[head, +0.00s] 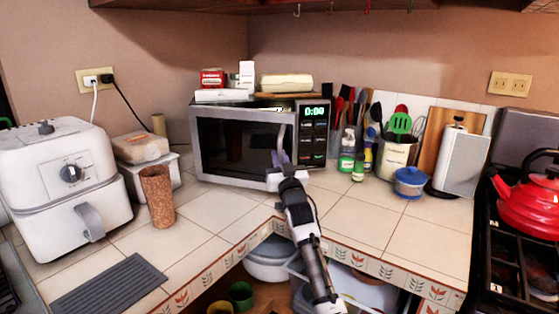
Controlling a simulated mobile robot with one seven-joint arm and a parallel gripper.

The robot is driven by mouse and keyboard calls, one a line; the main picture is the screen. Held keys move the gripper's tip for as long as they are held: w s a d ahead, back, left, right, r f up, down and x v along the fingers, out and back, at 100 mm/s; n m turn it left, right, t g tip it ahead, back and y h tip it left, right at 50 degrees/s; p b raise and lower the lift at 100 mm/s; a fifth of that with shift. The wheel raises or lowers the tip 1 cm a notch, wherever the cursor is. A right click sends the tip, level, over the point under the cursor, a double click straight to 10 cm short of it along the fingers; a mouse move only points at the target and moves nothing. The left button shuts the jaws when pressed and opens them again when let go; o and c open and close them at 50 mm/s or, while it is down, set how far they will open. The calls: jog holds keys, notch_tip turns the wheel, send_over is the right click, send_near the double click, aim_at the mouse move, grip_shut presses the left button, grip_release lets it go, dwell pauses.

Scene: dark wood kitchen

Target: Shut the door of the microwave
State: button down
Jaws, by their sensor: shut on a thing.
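The microwave (313,138) stands on the tiled counter in the corner, with a green display reading 0:00. Its dark-windowed door (230,146) lies flush or nearly flush with the front; I cannot tell whether a small gap remains. The door's upright handle (282,138) is on the door's right side, next to the control panel. My gripper (281,160) is at the lower part of this handle and shut on it. The fingers and wrist hide the handle's lower end and part of the door's lower right corner.
Boxes and a wrapped block (287,82) sit on top of the microwave. A white air fryer (62,185) and a cork-textured cup (158,196) stand left. The counter before the microwave is clear.

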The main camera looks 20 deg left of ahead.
jog(key=c, duration=1.4)
grip_release()
jog(key=shift+b+v, duration=2.15)
jog(key=shift+v, duration=4.75)
jog(key=shift+r, duration=0.1)
